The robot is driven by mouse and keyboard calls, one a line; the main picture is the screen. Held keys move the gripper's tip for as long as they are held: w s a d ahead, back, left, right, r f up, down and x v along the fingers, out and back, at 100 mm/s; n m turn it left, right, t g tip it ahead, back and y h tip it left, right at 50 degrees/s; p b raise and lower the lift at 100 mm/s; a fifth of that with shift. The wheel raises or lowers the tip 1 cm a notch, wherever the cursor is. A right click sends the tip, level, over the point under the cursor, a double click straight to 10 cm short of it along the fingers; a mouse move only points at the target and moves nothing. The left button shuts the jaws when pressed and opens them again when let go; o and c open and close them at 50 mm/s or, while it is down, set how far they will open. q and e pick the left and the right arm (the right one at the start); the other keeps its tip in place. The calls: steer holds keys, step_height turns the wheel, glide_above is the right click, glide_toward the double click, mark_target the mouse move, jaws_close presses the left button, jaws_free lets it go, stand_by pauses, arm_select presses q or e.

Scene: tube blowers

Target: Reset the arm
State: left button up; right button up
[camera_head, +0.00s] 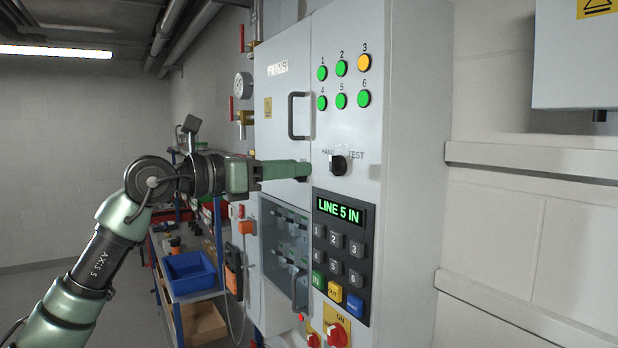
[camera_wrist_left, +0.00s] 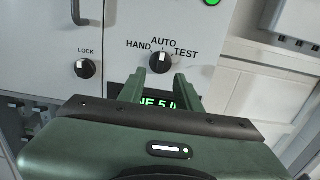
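My left arm comes in from the left in the head view, and its green gripper (camera_head: 306,170) is level with the cabinet front, just left of the black selector knob (camera_head: 338,163). In the left wrist view the two fingers (camera_wrist_left: 157,78) are apart with nothing between them. The selector knob (camera_wrist_left: 161,62) shows just beyond the gap, its white mark pointing up toward AUTO, between HAND and TEST. I cannot tell whether the fingertips touch the panel. The keypad display (camera_head: 338,210) reads LINE 5 IN. My right gripper is in neither view.
The grey cabinet (camera_head: 400,150) carries several lamps, green except amber lamp 3 (camera_head: 364,62). A door handle (camera_head: 298,115) stands out near my gripper. A LOCK knob (camera_wrist_left: 85,68) is left of the fingers. A blue bin (camera_head: 190,273) sits on a shelf. The left foreground floor is open.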

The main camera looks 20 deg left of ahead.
arm_select(q)
steer(key=shift+s+a, duration=0.3)
steer(key=shift+s, duration=0.15)
